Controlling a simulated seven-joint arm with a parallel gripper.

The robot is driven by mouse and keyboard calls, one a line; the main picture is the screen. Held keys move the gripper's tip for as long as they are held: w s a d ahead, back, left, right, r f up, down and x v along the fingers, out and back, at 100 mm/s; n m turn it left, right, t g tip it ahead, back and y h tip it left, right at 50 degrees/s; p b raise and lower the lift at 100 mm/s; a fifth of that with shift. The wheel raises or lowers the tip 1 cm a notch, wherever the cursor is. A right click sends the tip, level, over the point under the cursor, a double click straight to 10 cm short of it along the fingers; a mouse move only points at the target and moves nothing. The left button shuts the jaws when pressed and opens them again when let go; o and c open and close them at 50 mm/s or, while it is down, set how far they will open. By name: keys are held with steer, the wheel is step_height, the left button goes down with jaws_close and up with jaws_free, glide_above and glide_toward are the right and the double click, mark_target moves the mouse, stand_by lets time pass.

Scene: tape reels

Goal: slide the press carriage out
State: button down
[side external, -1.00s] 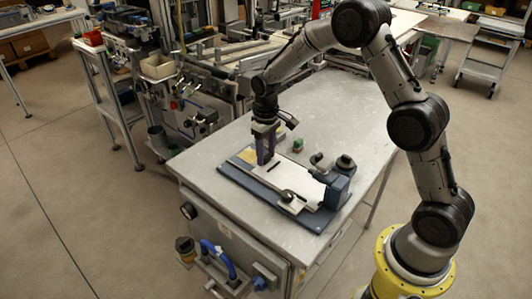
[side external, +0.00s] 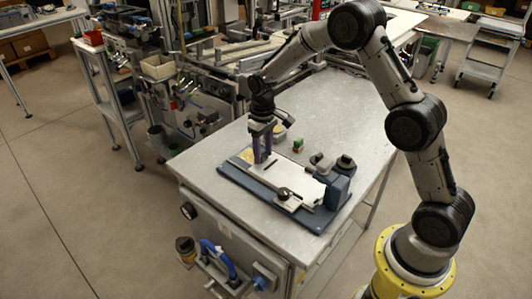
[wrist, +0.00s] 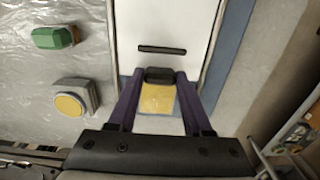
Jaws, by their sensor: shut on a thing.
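The press carriage is a flat white plate (side external: 292,178) with a dark slot, lying on a dark blue base (side external: 258,188) on the metal bench. In the wrist view the white plate (wrist: 165,22) fills the upper middle. My gripper (side external: 262,157) is at the carriage's left end, pointing down. In the wrist view its purple fingers (wrist: 160,80) are shut on a dark handle (wrist: 160,75) beside the slot. A yellow pad (wrist: 157,99) shows between the fingers. The press body (side external: 337,188) stands at the base's right end.
A green block (side external: 298,145) lies on the bench behind the base; it also shows in the wrist view (wrist: 54,37). A grey box with a yellow round top (wrist: 75,98) sits near my gripper. The bench (side external: 335,110) is clear toward the back.

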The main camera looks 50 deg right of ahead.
steer(key=w, duration=0.6)
steer(key=shift+w+r, duration=0.15)
steer(key=shift+w, duration=0.1)
steer(key=shift+c, duration=1.6)
jaws_free()
steer(key=shift+s, duration=0.1)
step_height(320, 180, up, 14)
